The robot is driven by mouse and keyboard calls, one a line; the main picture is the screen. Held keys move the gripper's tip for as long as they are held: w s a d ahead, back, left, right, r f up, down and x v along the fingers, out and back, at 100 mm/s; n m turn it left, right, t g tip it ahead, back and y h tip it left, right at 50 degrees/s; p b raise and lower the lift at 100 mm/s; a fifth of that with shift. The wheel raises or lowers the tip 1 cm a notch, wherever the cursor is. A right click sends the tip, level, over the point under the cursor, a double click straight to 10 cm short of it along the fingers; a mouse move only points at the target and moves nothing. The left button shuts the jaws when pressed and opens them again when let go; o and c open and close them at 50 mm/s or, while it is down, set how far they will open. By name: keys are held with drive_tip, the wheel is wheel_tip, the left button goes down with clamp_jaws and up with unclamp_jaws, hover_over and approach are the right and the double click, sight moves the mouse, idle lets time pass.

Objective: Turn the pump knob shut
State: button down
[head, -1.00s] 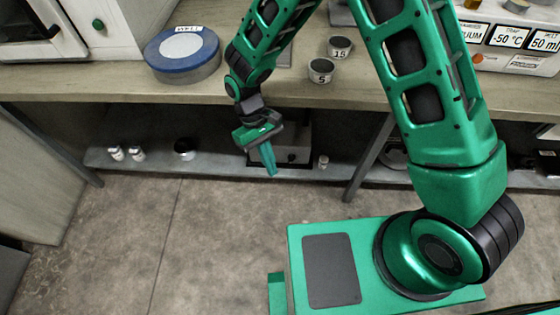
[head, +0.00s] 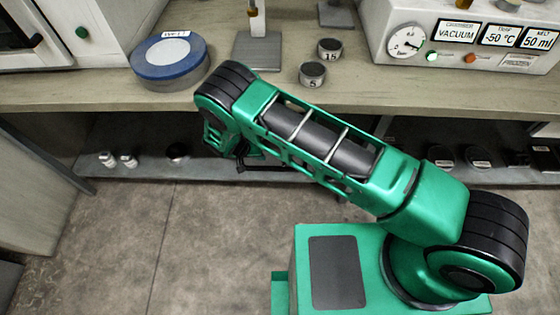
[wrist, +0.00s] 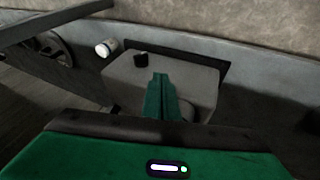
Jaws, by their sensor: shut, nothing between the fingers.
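The pump, a pale grey box (wrist: 190,72), stands on the lower shelf in the wrist view. Its small black knob (wrist: 141,60) sticks out near the upper left of the box. My gripper (wrist: 160,78) has its green fingers together and empty, with the tips in front of the box, just right of and below the knob in the picture. They look apart from the knob; the remaining gap is hard to judge. The fingers hide part of the box. In the head view my arm hides the pump and the gripper's fingertips.
A small white-capped bottle (wrist: 105,48) stands left of the pump in the wrist view. The worktop (head: 120,98) overhangs the shelf. It bears a blue-rimmed round container (head: 170,58), small dark cups (head: 312,74) and a vacuum unit (head: 470,45). The shelf is dim.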

drive_tip(key=d+r+x, duration=0.1)
drive_tip(key=d+x, duration=0.2)
drive_tip(key=x, duration=1)
drive_tip(key=shift+s, duration=0.35)
